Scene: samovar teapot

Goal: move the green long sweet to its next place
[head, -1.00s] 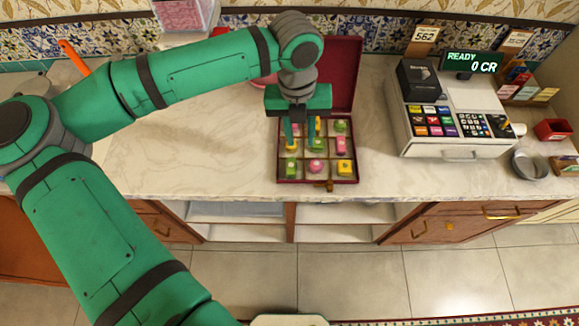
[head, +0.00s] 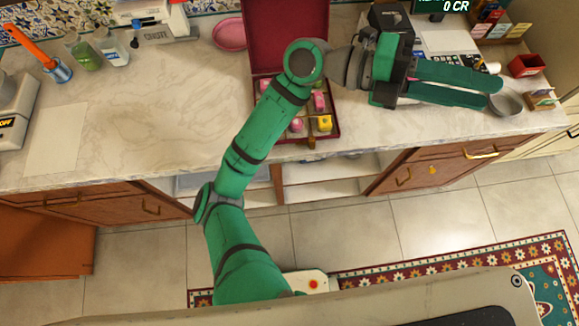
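The dark red sweet box (head: 286,30) stands open on the counter, its lid raised at the back. Pink sweets (head: 318,101) and a yellow sweet (head: 324,122) show in its compartments. My arm covers the left part of the box, and I cannot make out the green long sweet. My gripper (head: 490,92) is to the right of the box, over the cash register area, with its two green fingers pointing right. The fingers look close together. I see no sweet between them, but the gap is too unclear to tell.
The grey bowl (head: 508,104) lies just beyond my fingertips, with a red container (head: 525,65) behind it. The cash register (head: 440,45) is partly hidden by my gripper. A pink dish (head: 229,34) is left of the box lid. The left counter (head: 150,105) is largely clear.

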